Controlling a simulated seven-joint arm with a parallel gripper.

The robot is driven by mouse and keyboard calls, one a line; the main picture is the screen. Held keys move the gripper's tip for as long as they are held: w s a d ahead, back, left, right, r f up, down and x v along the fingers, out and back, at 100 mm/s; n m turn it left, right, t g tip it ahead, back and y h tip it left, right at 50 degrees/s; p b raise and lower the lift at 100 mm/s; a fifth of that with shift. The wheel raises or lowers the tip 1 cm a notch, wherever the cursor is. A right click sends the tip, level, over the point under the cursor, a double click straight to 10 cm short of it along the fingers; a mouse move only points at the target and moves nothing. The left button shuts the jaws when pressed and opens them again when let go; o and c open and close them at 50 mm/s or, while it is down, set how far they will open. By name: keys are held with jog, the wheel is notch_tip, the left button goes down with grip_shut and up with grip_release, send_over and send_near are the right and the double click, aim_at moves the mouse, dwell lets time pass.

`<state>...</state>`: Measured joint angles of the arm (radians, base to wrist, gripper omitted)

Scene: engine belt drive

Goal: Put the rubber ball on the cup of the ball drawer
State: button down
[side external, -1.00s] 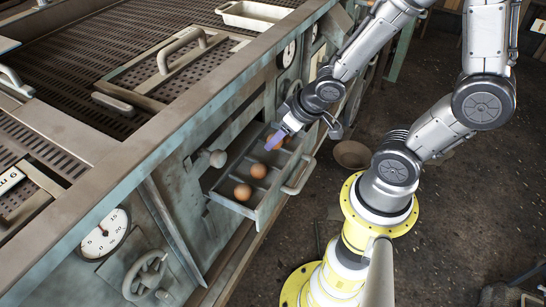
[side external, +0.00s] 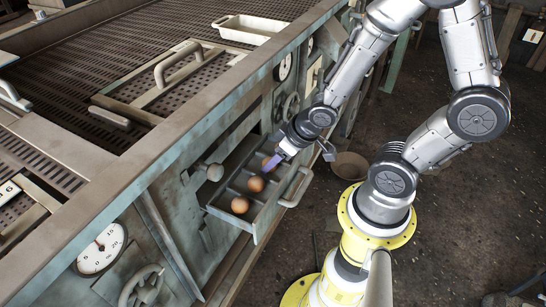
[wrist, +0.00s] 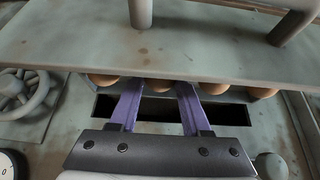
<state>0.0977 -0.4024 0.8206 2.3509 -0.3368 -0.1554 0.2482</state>
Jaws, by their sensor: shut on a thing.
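The ball drawer (side external: 255,222) stands open from the machine's side. Brown-orange balls sit in a row in it; the nearest ball (side external: 239,205) and the one behind it (side external: 256,183) show clearly in the side external view. My gripper (side external: 271,162), with purple fingers, reaches down into the drawer from the far end. In the wrist view, my gripper (wrist: 158,95) is shut on a rubber ball (wrist: 157,84), with other balls (wrist: 210,89) on both sides of it. The drawer's front panel hides the balls' far sides. I cannot make out the cups under the balls.
A round knob (side external: 213,172) sticks out left of the drawer, and the drawer's handle (side external: 297,187) is on its front. A handwheel (side external: 290,107) and a gauge (side external: 286,67) are beyond it. A bowl (side external: 350,165) stands on the floor to the right.

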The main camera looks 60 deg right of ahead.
aim_at(280, 173)
jog(key=shift+c, duration=1.8)
grip_release()
jog(key=shift+f, duration=0.1)
jog(key=shift+s+r, duration=0.15)
jog(key=shift+r, duration=0.4)
jog(key=shift+v, duration=1.5)
jog(key=shift+d+r, duration=0.2)
jog(key=shift+r, duration=0.1)
notch_tip(280, 173, up, 8)
jog(key=s+d+h, duration=0.1)
jog(key=d+h, duration=0.1)
jog(key=s+a+r+y, duration=0.2)
jog(key=s+a+r, duration=0.2)
jog(key=s+r, duration=0.3)
jog(key=shift+s+r, duration=0.25)
jog(key=shift+s, duration=0.2)
